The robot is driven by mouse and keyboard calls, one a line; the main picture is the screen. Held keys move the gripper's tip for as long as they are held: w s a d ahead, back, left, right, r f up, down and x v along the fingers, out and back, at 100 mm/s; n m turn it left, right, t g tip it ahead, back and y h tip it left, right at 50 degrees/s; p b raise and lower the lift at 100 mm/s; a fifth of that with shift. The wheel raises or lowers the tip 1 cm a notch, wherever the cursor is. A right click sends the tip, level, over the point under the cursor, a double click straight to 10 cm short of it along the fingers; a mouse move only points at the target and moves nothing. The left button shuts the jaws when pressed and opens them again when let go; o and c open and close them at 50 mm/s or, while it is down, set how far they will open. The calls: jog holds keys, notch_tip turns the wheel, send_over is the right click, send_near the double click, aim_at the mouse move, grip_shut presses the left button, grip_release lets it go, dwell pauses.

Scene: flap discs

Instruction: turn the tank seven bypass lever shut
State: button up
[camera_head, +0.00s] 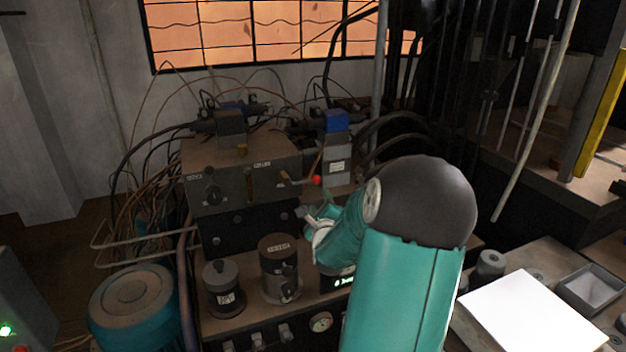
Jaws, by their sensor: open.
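A lever with a red ball knob (316,180) sticks out to the right from the front of a grey valve block (222,178). A dark handle (212,194) sits on the block's left face, and a short upright brass-coloured handle (250,178) is near its middle. The small labels are too small to read, so I cannot tell which handle is tank seven's bypass. My gripper (306,214) is open, just below the red knob and apart from it. My teal arm hides what lies behind it on the lower right of the bench.
Two dark canisters (280,268) (223,288) stand below the block, left of my gripper. Hoses and cables crowd the left and back. A pressure gauge (320,321) is at the front. A white sheet (532,312) and a grey tray (590,289) lie at right.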

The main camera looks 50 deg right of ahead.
aim_at(317, 182)
jog(key=x, duration=1.4)
jog(key=shift+s, duration=0.15)
grip_shut()
